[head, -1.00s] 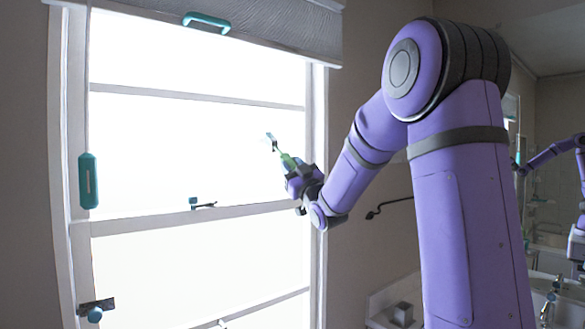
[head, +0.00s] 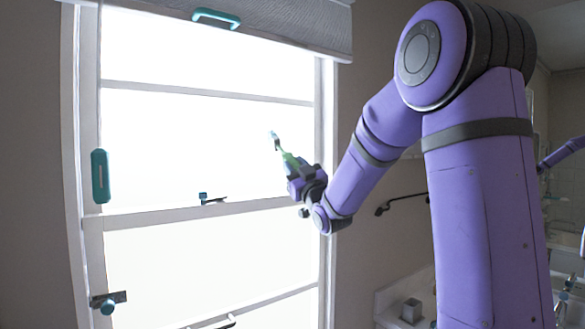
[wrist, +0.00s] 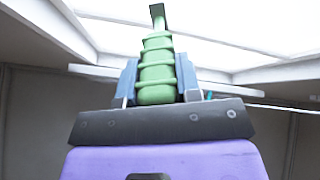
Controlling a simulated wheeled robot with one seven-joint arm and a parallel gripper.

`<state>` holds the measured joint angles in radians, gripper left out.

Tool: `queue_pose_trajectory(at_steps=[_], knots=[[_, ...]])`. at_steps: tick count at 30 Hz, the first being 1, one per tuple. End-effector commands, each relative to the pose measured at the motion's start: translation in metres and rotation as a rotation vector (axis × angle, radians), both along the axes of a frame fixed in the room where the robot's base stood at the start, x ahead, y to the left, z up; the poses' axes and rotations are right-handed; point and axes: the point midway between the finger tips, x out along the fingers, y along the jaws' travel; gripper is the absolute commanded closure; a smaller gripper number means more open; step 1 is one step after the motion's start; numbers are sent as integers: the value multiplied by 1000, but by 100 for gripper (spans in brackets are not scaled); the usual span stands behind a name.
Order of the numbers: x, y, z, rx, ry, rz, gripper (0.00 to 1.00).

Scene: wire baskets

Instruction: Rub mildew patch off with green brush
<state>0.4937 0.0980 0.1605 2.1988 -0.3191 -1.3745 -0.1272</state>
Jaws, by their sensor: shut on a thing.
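My gripper (head: 290,167) is in front of the right part of the window in the head view. It is shut on the green brush (head: 288,158), whose tip points up and to the left toward the bright pane. In the wrist view the ribbed green brush (wrist: 157,70) stands between the two blue fingers of my gripper (wrist: 157,82). The brush head is small and hard to make out in the head view. I cannot make out a mildew patch in either view; the pane is washed out by light.
The window frame (head: 90,180) has a teal handle (head: 100,176) at left, a latch (head: 207,198) on the middle rail and a knob (head: 107,305) at lower left. A grey blind (head: 290,28) with a teal pull hangs above. A dark curved bar (head: 395,205) is on the wall at right.

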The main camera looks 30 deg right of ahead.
Motion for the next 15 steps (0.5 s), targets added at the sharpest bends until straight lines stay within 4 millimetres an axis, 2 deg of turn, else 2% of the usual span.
queue_pose_trajectory(at_steps=[15], knots=[[-36,-1,0,-1,-1,0,100]])
